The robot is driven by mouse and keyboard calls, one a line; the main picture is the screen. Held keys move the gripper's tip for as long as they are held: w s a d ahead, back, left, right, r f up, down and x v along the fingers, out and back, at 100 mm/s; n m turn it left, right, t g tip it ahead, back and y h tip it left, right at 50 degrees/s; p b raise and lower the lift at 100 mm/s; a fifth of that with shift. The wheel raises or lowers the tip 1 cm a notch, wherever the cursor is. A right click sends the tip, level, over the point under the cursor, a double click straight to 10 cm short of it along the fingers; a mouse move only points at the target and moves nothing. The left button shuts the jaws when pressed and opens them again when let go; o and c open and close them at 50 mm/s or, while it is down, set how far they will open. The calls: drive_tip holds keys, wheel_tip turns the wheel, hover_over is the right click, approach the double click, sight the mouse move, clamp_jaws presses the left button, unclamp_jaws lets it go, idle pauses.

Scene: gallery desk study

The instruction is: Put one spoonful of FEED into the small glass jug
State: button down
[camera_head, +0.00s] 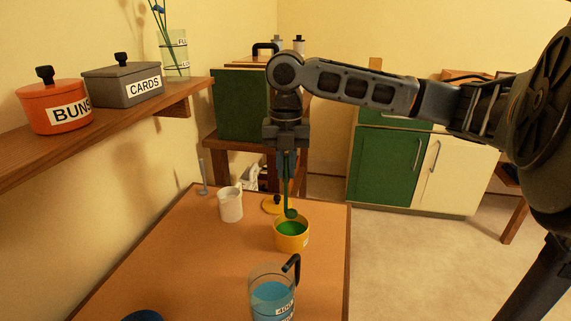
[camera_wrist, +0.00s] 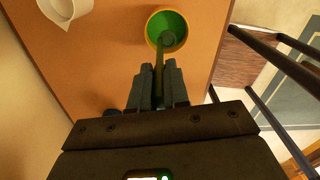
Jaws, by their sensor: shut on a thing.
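My gripper (camera_head: 287,150) is shut on a long green spoon (camera_head: 288,185), which hangs nearly upright below it. The spoon's bowl is at the mouth of a yellow pot (camera_head: 291,245) with green contents; whether it touches the contents is unclear. In the wrist view, my gripper (camera_wrist: 158,88) holds the spoon (camera_wrist: 159,66), with its bowl over the green inside the yellow pot (camera_wrist: 150,38). The pot's label is turned away and unreadable. A clear glass jug (camera_head: 259,296) with a black handle and blue contents stands nearer the camera, cut off by the frame's bottom.
A yellow lid (camera_head: 270,208) with a black knob lies behind the pot. A white jug (camera_head: 230,206) stands to the left, with a thin grey upright object (camera_head: 202,178) behind it. A dark blue object (camera_head: 143,316) shows at the bottom edge. The table's middle left (camera_head: 190,255) is clear.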

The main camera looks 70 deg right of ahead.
sight(286, 181)
drive_tip(key=shift+f+b, duration=2)
drive_tip(key=shift+f, duration=1.45)
drive_tip(key=shift+r+p, duration=3.15)
drive_tip(key=shift+r, duration=0.85)
